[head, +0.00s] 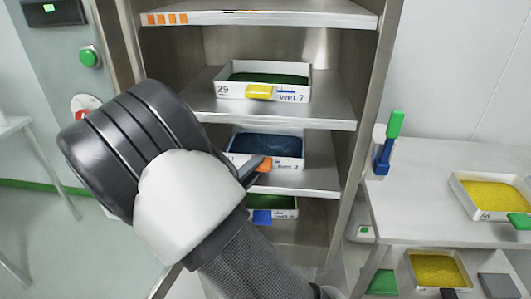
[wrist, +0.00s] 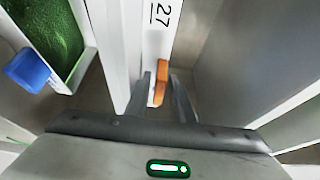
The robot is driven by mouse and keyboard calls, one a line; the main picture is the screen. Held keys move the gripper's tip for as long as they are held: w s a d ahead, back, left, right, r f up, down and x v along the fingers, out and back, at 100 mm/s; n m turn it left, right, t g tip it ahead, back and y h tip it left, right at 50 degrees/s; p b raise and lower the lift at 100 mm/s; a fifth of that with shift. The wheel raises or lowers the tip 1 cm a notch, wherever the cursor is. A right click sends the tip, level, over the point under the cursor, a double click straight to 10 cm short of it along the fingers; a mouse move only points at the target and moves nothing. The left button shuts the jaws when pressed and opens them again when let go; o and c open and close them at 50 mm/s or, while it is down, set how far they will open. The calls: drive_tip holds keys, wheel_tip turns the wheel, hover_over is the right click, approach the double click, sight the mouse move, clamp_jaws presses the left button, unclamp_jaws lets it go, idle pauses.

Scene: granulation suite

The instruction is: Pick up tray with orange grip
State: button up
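The tray with the orange grip (head: 287,163) sits on the middle shelf of the cabinet, white with dark blue contents. Its orange grip (head: 264,163) is at its front, partly hidden by my gripper (head: 252,168). In the wrist view, the white tray front (wrist: 158,20) is marked 27, and the orange grip (wrist: 161,82) lies between the fingers of my gripper (wrist: 162,92). The fingers are apart, one on each side of the grip; a gap shows at least on the right. The tray rests on its shelf.
A tray with a yellow grip (head: 262,80) and green contents stands on the shelf above. A tray with a blue grip (head: 262,217) is on the shelf below. Cabinet side walls (head: 350,160) flank the shelves. A side table (head: 420,190) holds a yellow-filled tray (head: 462,192).

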drive_tip(key=shift+w, duration=0.15)
clamp_jaws()
